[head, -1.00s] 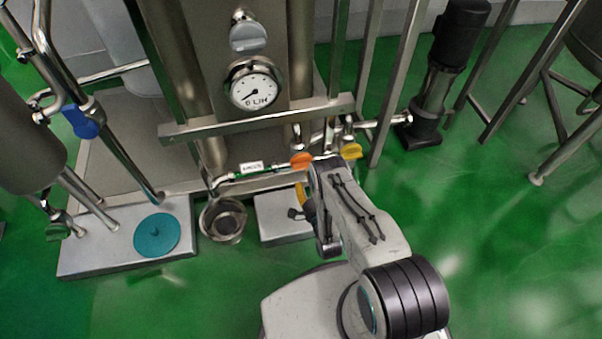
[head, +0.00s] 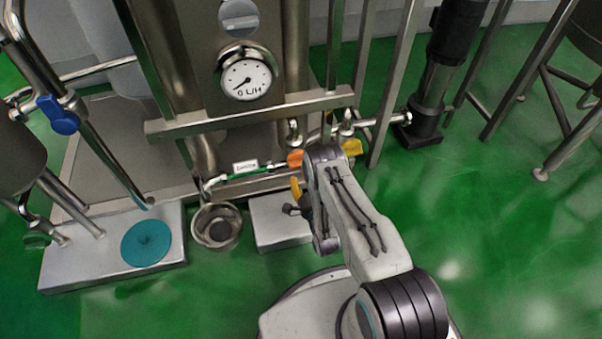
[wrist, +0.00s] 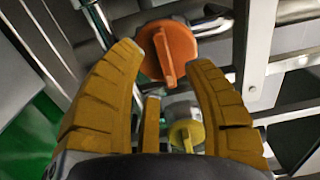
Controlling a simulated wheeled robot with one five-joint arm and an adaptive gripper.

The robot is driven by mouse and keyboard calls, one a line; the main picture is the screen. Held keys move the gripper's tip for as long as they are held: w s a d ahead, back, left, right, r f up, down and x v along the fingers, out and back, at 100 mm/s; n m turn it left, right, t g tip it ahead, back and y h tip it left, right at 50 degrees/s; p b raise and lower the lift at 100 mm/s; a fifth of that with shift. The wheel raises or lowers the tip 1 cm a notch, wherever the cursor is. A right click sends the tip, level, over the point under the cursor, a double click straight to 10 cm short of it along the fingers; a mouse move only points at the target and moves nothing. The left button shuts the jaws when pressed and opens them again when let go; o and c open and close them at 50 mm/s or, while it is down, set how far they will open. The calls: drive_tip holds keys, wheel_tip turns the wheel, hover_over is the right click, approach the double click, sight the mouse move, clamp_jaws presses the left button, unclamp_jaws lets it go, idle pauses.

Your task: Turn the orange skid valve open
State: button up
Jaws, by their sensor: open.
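The orange valve (wrist: 166,52) shows in the wrist view as a round knob with a raised flat handle. It lies beyond and between the fingertips of my gripper (wrist: 165,62). The fingers are yellow-brown, spread apart and empty; I cannot tell how much gap is left to the knob. In the head view the orange valve (head: 295,158) sits on the skid's low pipe, just left of my wrist. My arm hides most of my gripper there; a yellow finger part (head: 296,187) shows below the valve.
A yellow valve (head: 352,147) sits close to the right of the orange one, and shows below it in the wrist view (wrist: 187,132). A horizontal steel rail (head: 245,114) and a dial gauge (head: 246,78) are above. A steel bowl (head: 216,226) stands on the floor below.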

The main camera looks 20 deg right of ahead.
sight(299, 162)
drive_tip(key=shift+w+b, duration=0.4)
drive_tip(key=shift+b, duration=2.25)
drive_tip(key=shift+w+r+b, duration=0.1)
drive_tip(key=shift+w+b, duration=0.2)
drive_tip(key=shift+w, duration=0.85)
drive_tip(key=shift+c, duration=0.2)
clamp_jaws()
